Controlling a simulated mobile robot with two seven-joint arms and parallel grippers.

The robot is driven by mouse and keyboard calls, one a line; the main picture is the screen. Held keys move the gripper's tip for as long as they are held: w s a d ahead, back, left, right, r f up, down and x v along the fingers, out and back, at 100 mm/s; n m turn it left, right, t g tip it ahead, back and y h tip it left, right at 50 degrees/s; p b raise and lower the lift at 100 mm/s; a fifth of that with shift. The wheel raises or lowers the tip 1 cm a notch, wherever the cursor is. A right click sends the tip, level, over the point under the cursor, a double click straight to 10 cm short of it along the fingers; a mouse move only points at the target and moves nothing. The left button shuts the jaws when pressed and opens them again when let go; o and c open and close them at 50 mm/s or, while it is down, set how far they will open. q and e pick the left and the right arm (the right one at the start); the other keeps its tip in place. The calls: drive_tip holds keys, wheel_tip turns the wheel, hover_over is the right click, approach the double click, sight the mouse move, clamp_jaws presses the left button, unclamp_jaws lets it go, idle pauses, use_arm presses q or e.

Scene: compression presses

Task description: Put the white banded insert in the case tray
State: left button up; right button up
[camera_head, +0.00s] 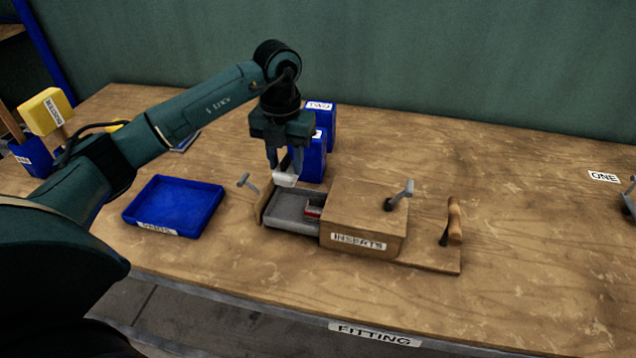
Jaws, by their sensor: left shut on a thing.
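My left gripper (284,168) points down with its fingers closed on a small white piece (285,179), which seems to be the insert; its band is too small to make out. The piece is over the back left part of an open grey drawer (284,208) of the wooden box labelled INSERTS (365,212). I cannot tell whether it is clear of the drawer. A small red and pale piece (313,209) lies in the drawer. A shallow blue tray (175,203) sits left of the box, empty; its label is hard to read. My right gripper is not in view.
Blue bins (321,125) stand behind the gripper. The table's right side is mostly clear.

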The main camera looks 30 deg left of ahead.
sight(287, 178)
use_arm(q)
drive_tip(key=shift+w+a, duration=0.1)
drive_tip(key=shift+w, duration=0.1)
wheel_tip(287, 178, down, 5)
drive_tip(key=shift+s+f+p, duration=0.1)
drive_tip(key=shift+s+p, duration=0.05)
drive_tip(key=shift+p, duration=0.35)
wheel_tip(287, 178, down, 4)
drive_tip(key=shift+r+p, duration=0.25)
drive_tip(key=shift+p, duration=0.05)
drive_tip(key=shift+f, duration=0.4)
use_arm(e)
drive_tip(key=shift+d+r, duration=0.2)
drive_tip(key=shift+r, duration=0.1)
use_arm(q)
drive_tip(key=shift+f, duration=0.2)
drive_tip(key=o, duration=0.8)
